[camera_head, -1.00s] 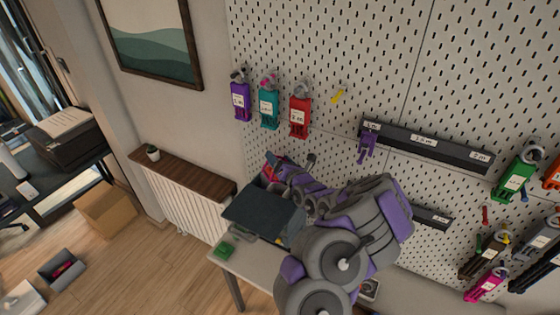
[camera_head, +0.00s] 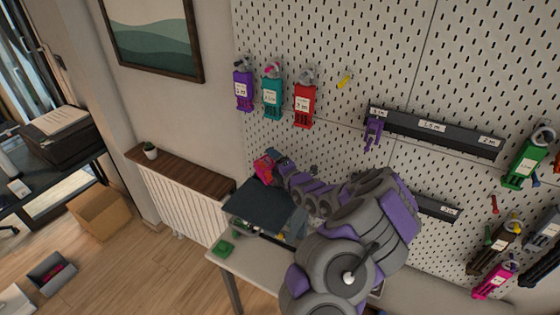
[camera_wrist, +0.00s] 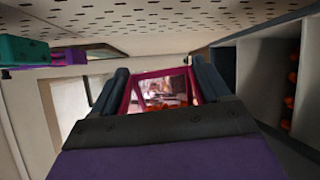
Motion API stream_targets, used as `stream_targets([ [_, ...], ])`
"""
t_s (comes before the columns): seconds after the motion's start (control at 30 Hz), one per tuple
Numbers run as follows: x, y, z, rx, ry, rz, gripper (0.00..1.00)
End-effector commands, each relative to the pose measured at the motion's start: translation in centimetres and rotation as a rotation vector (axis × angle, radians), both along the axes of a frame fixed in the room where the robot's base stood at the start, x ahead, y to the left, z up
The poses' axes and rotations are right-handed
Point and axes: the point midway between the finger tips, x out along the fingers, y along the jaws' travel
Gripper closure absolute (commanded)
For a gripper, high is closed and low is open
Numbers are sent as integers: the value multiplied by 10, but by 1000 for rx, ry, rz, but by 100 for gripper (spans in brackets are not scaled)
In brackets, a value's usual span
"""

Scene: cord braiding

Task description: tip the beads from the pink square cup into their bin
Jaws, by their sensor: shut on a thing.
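My gripper (camera_wrist: 162,88) is shut on the pink square cup (camera_wrist: 160,72), with a dark finger on either side of it. In the wrist view I look through the pink frame of the cup and see orange beads low inside it. The cup also shows in the head view (camera_head: 264,169), held above the back edge of a dark grey box top (camera_head: 262,204). At the right of the wrist view is a dark compartmented unit (camera_wrist: 265,75) with orange pieces in it. I cannot tell which compartment is the beads' bin.
The box top stands over a pale table (camera_head: 258,262), with a green item (camera_head: 223,248) at its left corner. A pegboard (camera_head: 320,40) with hanging colored holders is behind my arm. A radiator with a wooden shelf (camera_head: 178,170) is at the left.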

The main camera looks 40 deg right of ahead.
Motion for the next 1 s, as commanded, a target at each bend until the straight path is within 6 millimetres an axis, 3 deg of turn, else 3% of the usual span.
stream_targets([
  [0.1,-1,-6,-9,95,-3,-2,55],
  [0.37,-1,-17,-6,274,-26,-4,55],
  [0.6,-1,-9,-5,458,-46,-4,55],
  [0.8,0,-2,-3,527,-55,1,55],
  [1.0,-1,-10,-6,543,-55,-3,55],
])
